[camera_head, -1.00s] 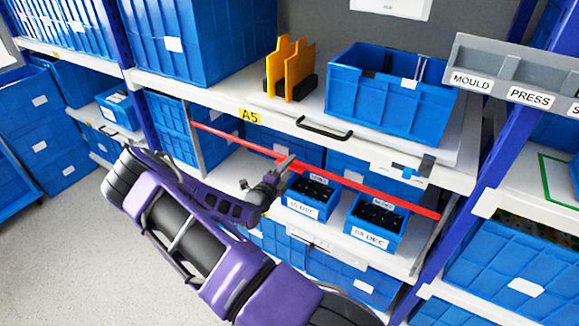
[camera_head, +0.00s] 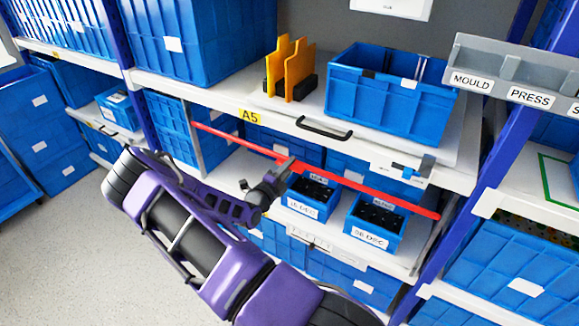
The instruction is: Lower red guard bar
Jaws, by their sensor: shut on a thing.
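The red guard bar (camera_head: 370,190) is a long thin bar in the head view. It runs across the front of the shelf bay, from the left upright down to the right side, below the A5 shelf edge. My gripper (camera_head: 285,166) is at the bar, left of its middle, and is shut on it.
Two small blue bins (camera_head: 313,196) with dark contents stand on the lower shelf behind the bar. A black handle (camera_head: 323,128) sticks out from the shelf edge above. A larger blue bin (camera_head: 388,95) and yellow plates (camera_head: 290,68) stand on the upper shelf.

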